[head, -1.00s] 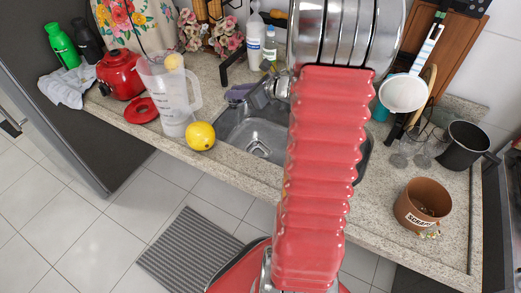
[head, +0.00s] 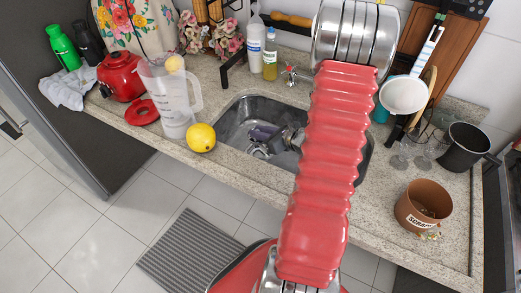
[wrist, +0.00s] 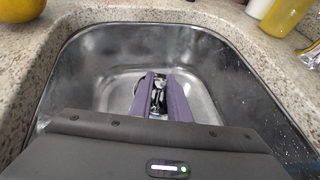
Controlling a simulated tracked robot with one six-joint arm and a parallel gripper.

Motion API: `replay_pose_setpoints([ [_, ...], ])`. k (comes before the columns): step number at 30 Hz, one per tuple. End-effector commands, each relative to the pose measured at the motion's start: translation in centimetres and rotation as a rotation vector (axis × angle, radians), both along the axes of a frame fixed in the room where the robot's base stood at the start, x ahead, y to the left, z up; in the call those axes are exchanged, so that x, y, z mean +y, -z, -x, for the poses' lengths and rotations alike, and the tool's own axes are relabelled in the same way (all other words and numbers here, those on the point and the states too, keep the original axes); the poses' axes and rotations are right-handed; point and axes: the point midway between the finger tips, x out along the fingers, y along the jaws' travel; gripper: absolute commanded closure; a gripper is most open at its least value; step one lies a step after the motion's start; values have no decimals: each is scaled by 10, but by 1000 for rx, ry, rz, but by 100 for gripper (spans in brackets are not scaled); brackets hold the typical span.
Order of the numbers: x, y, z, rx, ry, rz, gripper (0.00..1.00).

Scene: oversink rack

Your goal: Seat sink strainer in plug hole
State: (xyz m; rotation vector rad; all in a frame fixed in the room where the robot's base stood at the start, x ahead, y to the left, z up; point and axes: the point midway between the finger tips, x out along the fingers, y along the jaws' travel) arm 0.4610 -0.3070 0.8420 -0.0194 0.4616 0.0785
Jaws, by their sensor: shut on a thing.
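My gripper (head: 258,141), with purple fingers, is low inside the metal sink (head: 232,122), over the floor of the basin. In the wrist view the fingers (wrist: 160,84) point down toward the basin floor and are shut on a shiny metal piece, the sink strainer (wrist: 158,102). Only a narrow part of the strainer shows between the fingers. The plug hole is mostly hidden behind the gripper and strainer. I cannot tell whether the strainer touches the hole or is just above it.
A lemon (head: 201,137) and a clear jug (head: 175,105) stand left of the sink. A brown scraps pot (head: 424,203), glasses and a black bin (head: 466,143) stand to the right. The sink walls surround my gripper closely.

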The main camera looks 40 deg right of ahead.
Motion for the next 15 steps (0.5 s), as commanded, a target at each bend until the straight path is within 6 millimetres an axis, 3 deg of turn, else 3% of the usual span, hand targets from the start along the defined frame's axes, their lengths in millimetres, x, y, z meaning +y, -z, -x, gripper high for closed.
replay_pose_setpoints([
  [9,1,39,0,1,0,-3,100],
  [15,1,49,-1,-1,-2,-1,100],
])
